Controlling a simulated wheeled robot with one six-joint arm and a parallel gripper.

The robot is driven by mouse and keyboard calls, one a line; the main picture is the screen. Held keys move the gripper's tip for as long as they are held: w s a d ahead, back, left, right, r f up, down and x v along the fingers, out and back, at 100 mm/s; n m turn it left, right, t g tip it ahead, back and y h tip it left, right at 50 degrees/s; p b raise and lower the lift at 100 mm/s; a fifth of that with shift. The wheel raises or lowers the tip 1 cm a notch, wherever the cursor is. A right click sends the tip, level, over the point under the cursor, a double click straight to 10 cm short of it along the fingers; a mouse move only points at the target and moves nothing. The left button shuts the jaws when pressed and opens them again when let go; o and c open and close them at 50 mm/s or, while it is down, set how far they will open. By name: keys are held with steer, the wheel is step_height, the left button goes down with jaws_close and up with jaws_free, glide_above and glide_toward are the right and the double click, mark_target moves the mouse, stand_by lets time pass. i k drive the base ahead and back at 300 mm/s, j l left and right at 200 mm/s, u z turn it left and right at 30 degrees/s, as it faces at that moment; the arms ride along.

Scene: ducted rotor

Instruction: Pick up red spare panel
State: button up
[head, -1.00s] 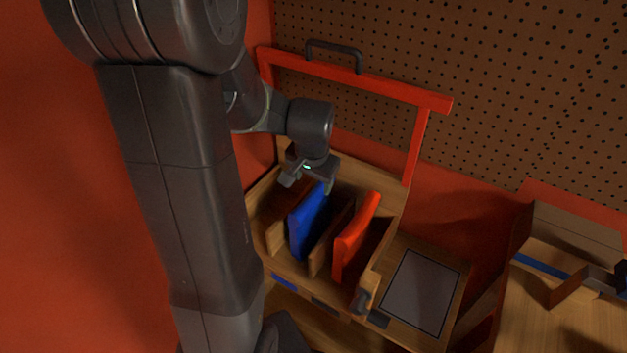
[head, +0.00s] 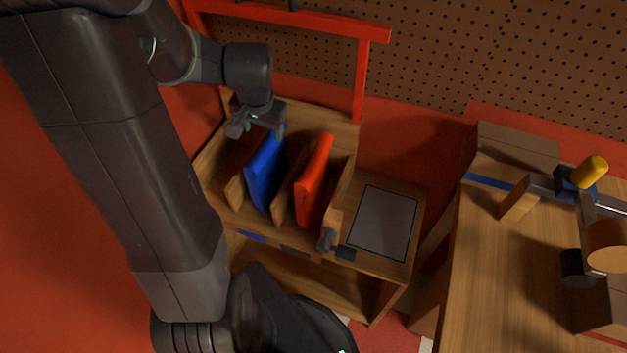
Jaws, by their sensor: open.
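The red spare panel (head: 314,181) stands on edge in a slot of a wooden rack (head: 340,190), in the middle of the head view. A blue panel (head: 266,172) stands in the slot to its left, with a wooden divider between them. My gripper (head: 258,130) is open at the back of the rack, near the top far end of the blue panel and to the left of the red panel. Its fingertips are partly hidden, and I cannot tell whether they touch the blue panel. I see nothing held.
A red frame (head: 365,80) rises behind the rack before a pegboard (head: 440,60). A flat grey pad (head: 384,222) lies right of the rack. A wooden workbench (head: 480,270) with a yellow-handled tool (head: 590,172) is at the right.

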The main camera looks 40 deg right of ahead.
mark_target(310, 188)
steer(key=i+j+z, duration=0.1)
steer(key=z, duration=0.95)
